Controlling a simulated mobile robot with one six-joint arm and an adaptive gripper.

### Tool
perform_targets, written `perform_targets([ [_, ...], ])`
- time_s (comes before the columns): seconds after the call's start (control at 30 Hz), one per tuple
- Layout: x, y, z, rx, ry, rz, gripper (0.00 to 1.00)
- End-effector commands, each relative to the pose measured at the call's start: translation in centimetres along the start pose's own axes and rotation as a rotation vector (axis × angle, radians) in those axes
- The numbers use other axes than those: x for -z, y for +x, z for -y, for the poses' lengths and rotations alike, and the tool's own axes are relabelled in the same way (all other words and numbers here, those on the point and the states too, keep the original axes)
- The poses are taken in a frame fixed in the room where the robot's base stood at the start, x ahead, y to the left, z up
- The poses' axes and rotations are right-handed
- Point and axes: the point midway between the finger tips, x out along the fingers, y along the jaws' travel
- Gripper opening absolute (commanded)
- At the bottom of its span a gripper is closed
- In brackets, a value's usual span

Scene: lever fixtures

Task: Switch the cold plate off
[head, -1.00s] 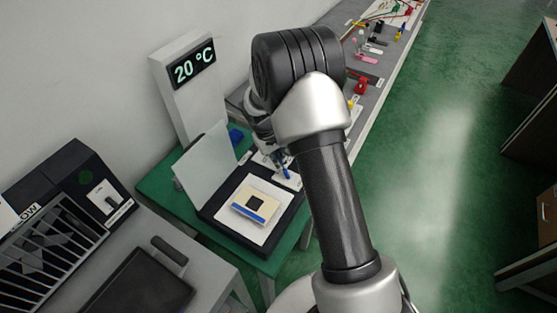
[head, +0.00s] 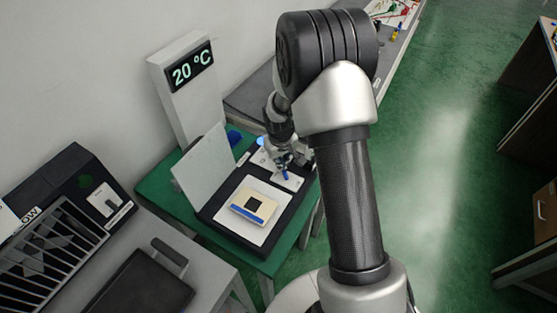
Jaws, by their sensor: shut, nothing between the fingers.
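My gripper (head: 284,163) is shut and empty, just above this panel, close to the blue lever. Whether it touches the lever cannot be told. My gripper partly hides the panel.
A translucent raised sheet (head: 203,168) stands at the plate's left. A black slatted unit (head: 50,225) with a switch and a dark tray-like device (head: 145,283) are at the left. A grey bench (head: 395,60) runs behind my arm. Green floor at right is open.

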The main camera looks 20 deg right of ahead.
Motion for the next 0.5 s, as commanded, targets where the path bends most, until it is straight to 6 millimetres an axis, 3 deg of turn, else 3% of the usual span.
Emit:
perform_targets([
  [0.5,-1.7,-1.0,-1.3,0.004,0.000,-0.002,0.00],
])
